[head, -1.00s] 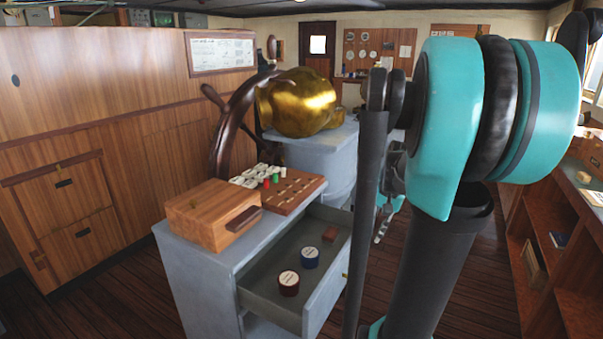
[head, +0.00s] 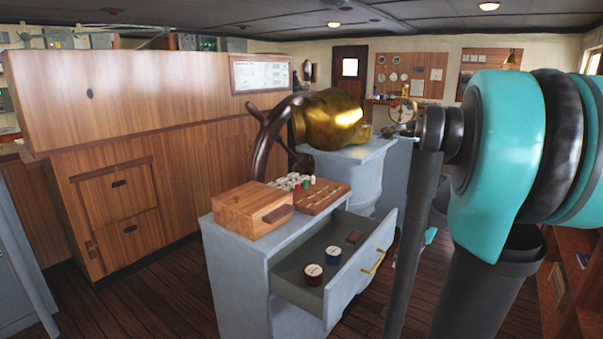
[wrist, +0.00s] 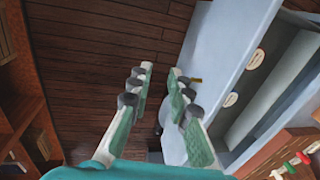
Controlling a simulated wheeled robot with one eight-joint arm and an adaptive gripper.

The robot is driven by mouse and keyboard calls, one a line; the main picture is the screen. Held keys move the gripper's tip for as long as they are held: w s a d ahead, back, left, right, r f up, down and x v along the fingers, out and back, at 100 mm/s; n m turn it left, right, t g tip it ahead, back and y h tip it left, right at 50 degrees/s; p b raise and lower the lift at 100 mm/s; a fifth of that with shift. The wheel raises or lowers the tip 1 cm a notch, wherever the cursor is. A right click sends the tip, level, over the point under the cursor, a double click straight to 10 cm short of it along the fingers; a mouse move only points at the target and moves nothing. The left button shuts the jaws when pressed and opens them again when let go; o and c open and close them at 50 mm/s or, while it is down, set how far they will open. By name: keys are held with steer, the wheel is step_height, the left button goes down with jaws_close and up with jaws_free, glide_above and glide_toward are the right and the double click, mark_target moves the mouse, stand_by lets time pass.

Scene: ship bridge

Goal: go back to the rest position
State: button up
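My gripper (wrist: 161,72) shows in the wrist view with its two teal and grey fingers apart and nothing between them. The wooden floor (wrist: 100,60) lies beyond the left finger, and the grey drawer cabinet (wrist: 215,60) lies to the right. In the head view my arm fills the right side and hides most of the gripper.
A wooden box (head: 252,210) and a rack with several small pieces (head: 318,196) stand on the cabinet. Behind are a ship's wheel (head: 268,140) and a brass housing (head: 333,118). Wooden shelves (head: 565,265) stand at the right. Floor is free in front of the panelled wall (head: 140,170).

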steer(key=s+a+f+n+t+h, duration=0.1)
steer(key=s+a+f+n+t, duration=0.1)
steer(key=s+a+f+n, duration=0.5)
steer(key=s+a+f, duration=0.2)
steer(key=s+f, duration=0.1)
steer(key=shift+s+a+t+h, duration=0.25)
steer(key=shift+a+t+h, duration=0.05)
steer(key=shift+a+t, duration=0.1)
